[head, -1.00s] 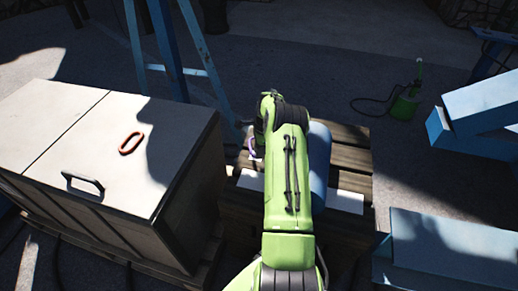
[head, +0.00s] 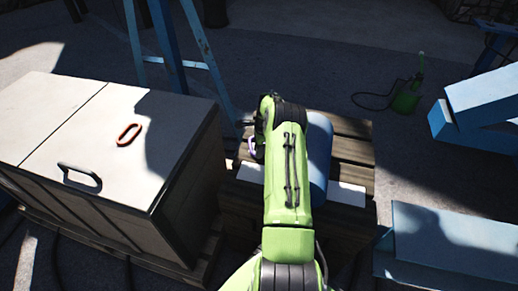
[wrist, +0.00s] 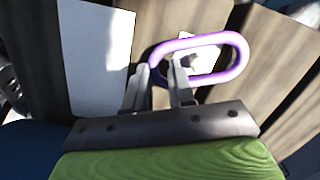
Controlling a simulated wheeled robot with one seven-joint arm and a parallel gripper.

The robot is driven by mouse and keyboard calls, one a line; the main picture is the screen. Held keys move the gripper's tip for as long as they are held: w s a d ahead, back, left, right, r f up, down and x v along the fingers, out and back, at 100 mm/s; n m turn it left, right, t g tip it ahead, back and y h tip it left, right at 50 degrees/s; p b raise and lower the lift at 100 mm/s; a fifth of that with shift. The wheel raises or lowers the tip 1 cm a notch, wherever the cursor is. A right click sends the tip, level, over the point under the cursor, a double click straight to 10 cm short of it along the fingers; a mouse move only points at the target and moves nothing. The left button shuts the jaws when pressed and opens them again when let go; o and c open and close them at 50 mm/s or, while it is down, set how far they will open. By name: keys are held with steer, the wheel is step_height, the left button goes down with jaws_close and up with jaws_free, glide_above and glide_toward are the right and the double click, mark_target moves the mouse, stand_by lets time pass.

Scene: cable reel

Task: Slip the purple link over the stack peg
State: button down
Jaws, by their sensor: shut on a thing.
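The purple link (wrist: 240,62) is an oblong ring; in the wrist view it lies across the fingertips, its left end at my gripper (wrist: 160,75). My gripper is shut on it. In the head view only a small piece of the purple link (head: 251,146) shows, left of my green arm, above the wooden pallet stand. My arm hides most of the gripper there. Through the ring in the wrist view I see a bright white patch and dark shapes, too unclear to name. I cannot make out the stack peg in either view.
A pale cabinet (head: 60,120) with a black handle stands at left; an orange-red link (head: 129,134) lies on it. White sheets (wrist: 98,60) lie on the pallet slats (head: 350,150). A blue rounded thing (head: 320,150) sits beside my arm. Blue steel beams (head: 450,235) stand at right.

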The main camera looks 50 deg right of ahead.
steer(key=shift+f, duration=0.3)
steer(key=c, duration=0.9)
jaws_free()
steer(key=shift+o, duration=0.2)
step_height(320, 180, up, 16)
steer(key=s+d+p, duration=0.1)
steer(key=p, duration=0.4)
steer(key=shift+s+d+f, duration=0.25)
steer(key=shift+s+d, duration=0.05)
